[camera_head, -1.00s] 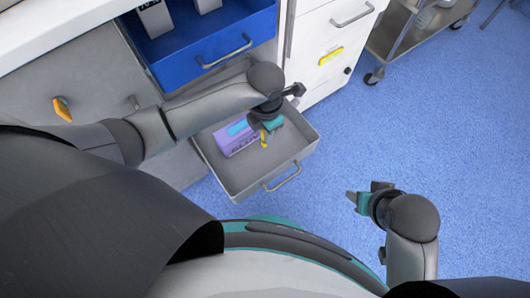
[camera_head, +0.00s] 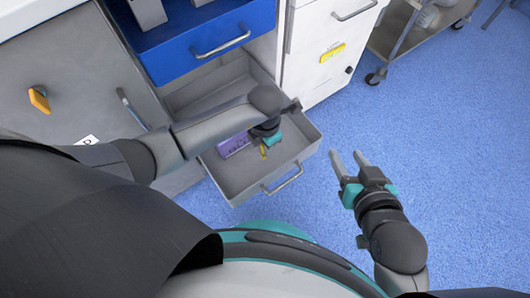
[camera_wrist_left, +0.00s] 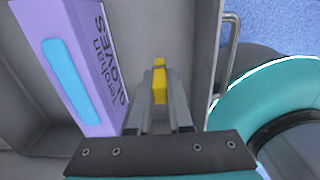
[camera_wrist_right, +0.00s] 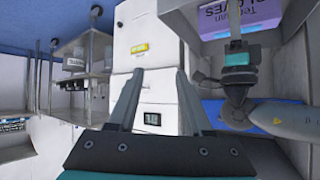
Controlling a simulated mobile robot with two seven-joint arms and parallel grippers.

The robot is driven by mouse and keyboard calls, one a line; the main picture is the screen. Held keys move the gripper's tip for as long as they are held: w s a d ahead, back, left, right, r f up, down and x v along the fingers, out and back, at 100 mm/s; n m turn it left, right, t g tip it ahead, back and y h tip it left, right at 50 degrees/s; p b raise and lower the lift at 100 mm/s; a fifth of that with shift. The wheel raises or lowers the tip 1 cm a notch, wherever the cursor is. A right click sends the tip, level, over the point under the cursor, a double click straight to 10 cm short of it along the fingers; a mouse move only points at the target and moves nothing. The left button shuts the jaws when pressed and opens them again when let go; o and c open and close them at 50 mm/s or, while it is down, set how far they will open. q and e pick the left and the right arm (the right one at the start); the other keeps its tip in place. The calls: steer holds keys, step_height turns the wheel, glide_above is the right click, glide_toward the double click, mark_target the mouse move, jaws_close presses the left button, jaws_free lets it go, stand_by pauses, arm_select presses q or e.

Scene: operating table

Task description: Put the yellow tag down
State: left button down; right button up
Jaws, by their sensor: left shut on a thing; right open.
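The yellow tag (camera_wrist_left: 159,81) is between the fingers of my left gripper (camera_head: 265,142), which is shut on it. In the head view, the tag (camera_head: 264,153) is a small yellow piece below the fingers. My left gripper is over the open grey drawer (camera_head: 236,186). In the left wrist view, the tag and fingers are above the drawer's bare floor, beside the purple glove box; contact with the floor cannot be told. My right gripper (camera_head: 347,156) is open and empty over the blue floor, right of the drawer.
The purple glove box (camera_wrist_left: 88,75) lies in the grey drawer. An open blue drawer (camera_head: 185,58) is above it. A white cabinet (camera_head: 318,35) with a yellow label (camera_head: 332,53) stands to the right. A metal cart (camera_head: 395,50) is at the back right.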

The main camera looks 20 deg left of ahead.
arm_select(q)
steer(key=shift+f+b, duration=0.65)
steer(key=shift+f, duration=0.4)
steer(key=shift+f+b, duration=0.35)
steer(key=shift+f, duration=0.55)
arm_select(e)
steer(key=shift+w+a+r+t+y, duration=0.1)
steer(key=shift+a+r+t+y, duration=0.25)
steer(key=shift+a+t, duration=0.3)
steer(key=shift+a+r+t+y, duration=0.3)
steer(key=shift+a+t+y, duration=0.1)
steer(key=shift+a+t, duration=0.25)
steer(key=shift+w+a+r+t+y, duration=0.1)
steer(key=shift+a+r+t+y, duration=0.25)
steer(key=shift+a+t, duration=0.25)
steer(key=shift+d, duration=0.1)
arm_select(q)
steer(key=shift+f+b, duration=0.2)
steer(key=shift+b, duration=0.15)
steer(key=c, duration=0.8)
jaws_free()
steer(key=shift+c, duration=0.2)
arm_select(e)
steer(key=shift+s+r+t, duration=0.15)
steer(key=shift+t, duration=0.25)
arm_select(q)
steer(key=shift+r, duration=0.2)
